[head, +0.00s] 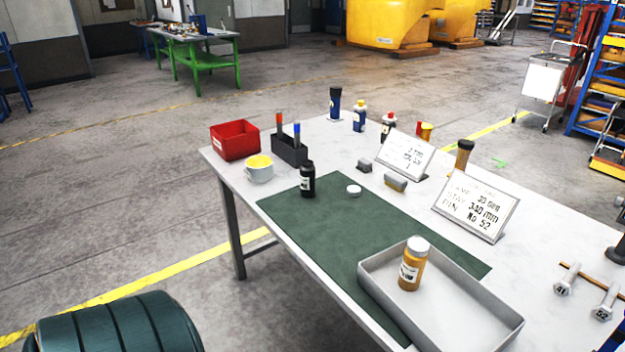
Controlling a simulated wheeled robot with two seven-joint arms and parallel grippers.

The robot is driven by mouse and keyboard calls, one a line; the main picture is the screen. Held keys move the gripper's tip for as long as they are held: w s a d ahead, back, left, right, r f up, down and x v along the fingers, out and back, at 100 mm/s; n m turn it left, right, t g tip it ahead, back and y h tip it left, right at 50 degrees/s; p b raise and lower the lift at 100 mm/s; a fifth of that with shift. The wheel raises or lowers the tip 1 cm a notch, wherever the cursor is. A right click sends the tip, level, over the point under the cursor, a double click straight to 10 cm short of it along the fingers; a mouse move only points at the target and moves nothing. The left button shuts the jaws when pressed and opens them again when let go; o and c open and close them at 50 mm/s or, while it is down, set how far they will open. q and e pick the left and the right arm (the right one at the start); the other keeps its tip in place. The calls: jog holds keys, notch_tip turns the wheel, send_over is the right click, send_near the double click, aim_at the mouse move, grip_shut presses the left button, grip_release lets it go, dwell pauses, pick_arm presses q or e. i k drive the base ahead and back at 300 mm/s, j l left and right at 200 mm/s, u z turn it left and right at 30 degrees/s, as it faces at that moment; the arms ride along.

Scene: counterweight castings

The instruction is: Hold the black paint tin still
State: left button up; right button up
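The black paint tin (307,181) is a small dark bottle-shaped container with a pale label. It stands upright at the far left part of the green mat (345,235) on the table. Its top looks dark. A round white lid (354,190) lies on the mat to its right, apart from it. Nothing touches the tin. Neither of my grippers is in the head view.
A grey tray (470,318) holds an orange bottle with a white cap (412,264). Near the tin are a yellow-topped cup (259,169), a red bin (235,141) and a black marker holder (289,150). Signs (475,203) and bottles stand behind. The mat's middle is clear.

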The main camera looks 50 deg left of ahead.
aim_at(307, 170)
jog(key=i, duration=0.4)
jog(key=u, duration=1.8)
